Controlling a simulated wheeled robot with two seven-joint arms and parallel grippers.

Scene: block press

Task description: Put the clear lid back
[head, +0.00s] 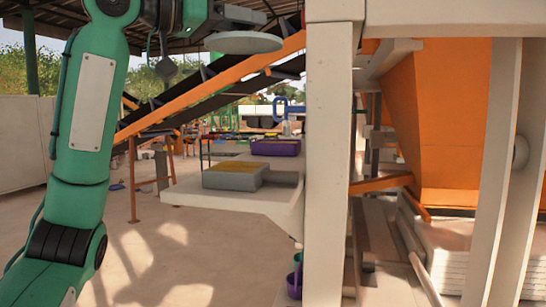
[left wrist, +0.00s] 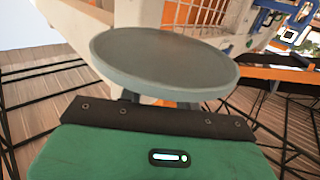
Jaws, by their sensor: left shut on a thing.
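A round, flat grey disc (head: 243,42), which looks like the lid, is held high at the top of the head view. It looks dull grey rather than clear. My left gripper (head: 217,22) is shut on it at the disc's near side. In the left wrist view the disc (left wrist: 165,62) spans the middle, just beyond the dark finger mount, with the gripper's short fingers (left wrist: 160,102) partly hidden under its near edge. The disc is clear of any surface. I cannot make out an open container that it fits. My right gripper is not in view.
A pale shelf (head: 225,202) carries a grey block (head: 235,177) with a yellowish top and a purple tray (head: 275,148). A thick cream post (head: 328,150) stands right of it, beside an orange hopper (head: 447,115). A purple bucket (head: 294,283) sits low by the post. An orange-edged conveyor (head: 215,85) slopes behind.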

